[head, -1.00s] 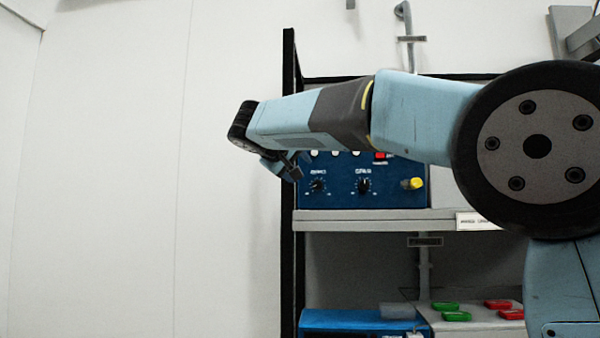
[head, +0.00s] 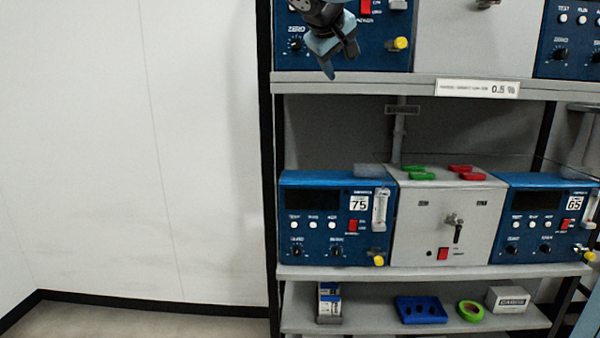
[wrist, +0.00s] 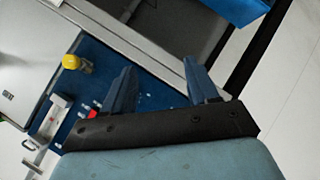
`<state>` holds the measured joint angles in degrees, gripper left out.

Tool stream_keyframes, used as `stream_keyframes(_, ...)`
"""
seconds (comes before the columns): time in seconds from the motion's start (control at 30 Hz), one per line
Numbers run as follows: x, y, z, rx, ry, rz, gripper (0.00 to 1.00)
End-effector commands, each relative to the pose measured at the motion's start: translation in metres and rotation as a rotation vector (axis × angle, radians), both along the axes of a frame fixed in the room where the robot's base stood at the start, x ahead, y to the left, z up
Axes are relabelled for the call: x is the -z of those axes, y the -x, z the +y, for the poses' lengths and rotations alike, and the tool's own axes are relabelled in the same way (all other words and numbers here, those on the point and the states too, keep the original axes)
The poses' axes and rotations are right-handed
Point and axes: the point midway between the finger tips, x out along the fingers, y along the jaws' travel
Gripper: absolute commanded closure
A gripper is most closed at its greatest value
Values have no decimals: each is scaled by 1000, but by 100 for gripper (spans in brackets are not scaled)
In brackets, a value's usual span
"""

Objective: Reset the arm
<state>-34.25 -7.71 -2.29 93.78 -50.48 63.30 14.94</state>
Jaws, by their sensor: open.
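My gripper (head: 333,58) shows at the top of the head view, in front of the upper blue analyser (head: 382,55). It points downward. In the wrist view my gripper (wrist: 163,88) has its two blue fingers spread apart with nothing between them. The blue panel with a yellow knob (wrist: 72,62) lies behind the fingers there. Most of my arm is out of the head view.
Rack shelves (head: 345,87) hold blue analysers (head: 335,200) and a grey valve unit (head: 440,245) with red and green pieces on top. The bottom shelf carries a blue tray (head: 420,310), green tape (head: 470,311) and small boxes. Open floor lies at the left.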

Motion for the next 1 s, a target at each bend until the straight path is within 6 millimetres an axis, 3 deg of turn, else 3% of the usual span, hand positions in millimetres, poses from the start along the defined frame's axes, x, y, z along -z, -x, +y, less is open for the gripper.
stream_keyframes(0.03, 14, 14, -23, 18, -28, 33, 41)
stream_keyframes(0.1, 36, 34, -48, 36, -72, 83, 41)
stream_keyframes(0.4, 135, 134, -123, 122, -292, 247, 41)
stream_keyframes(0.7, 234, 236, -151, 224, -541, 328, 41)
stream_keyframes(0.83, 264, 264, -151, 258, -621, 338, 41)
stream_keyframes(1.0, 283, 280, -150, 279, -673, 340, 41)
